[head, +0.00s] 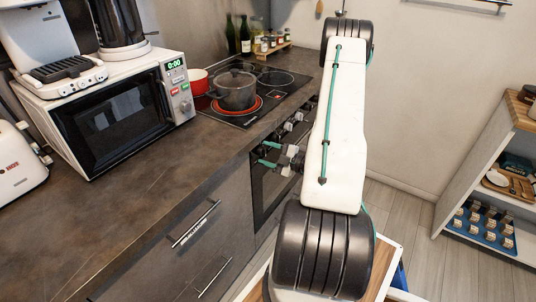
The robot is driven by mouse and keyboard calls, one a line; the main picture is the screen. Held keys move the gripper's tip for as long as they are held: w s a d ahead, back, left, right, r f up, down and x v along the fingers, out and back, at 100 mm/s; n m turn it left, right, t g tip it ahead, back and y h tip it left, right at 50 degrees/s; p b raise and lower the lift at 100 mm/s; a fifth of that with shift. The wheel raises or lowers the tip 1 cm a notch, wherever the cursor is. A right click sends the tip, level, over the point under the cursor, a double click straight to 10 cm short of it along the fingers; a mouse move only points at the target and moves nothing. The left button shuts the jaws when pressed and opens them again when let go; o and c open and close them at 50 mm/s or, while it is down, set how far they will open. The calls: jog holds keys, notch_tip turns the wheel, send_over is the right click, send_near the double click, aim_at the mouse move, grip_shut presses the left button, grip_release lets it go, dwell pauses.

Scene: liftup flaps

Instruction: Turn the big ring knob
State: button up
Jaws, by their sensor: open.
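My gripper (264,154) is in the middle of the head view, beside the oven front. Its two green-tipped fingers point left and are apart, with nothing seen between them. Several light-coloured knobs (298,117) sit in a row on the oven's front panel, just above and behind my gripper in the picture. My white arm hides part of the panel. I cannot tell which knob belongs to the big ring. On the black hob (262,99), a dark pot with a lid (236,89) stands on a ring that glows red.
A white microwave (120,108) and a toaster (18,160) stand on the counter (150,195) at left. Drawer handles (195,224) stick out below. A shelf (487,175) stands at right, with bare floor (395,215) between.

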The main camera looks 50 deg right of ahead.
jog(key=shift+s, duration=0.1)
jog(key=s+d, duration=0.1)
jog(key=s, duration=0.6)
jog(key=shift+s+d, duration=0.25)
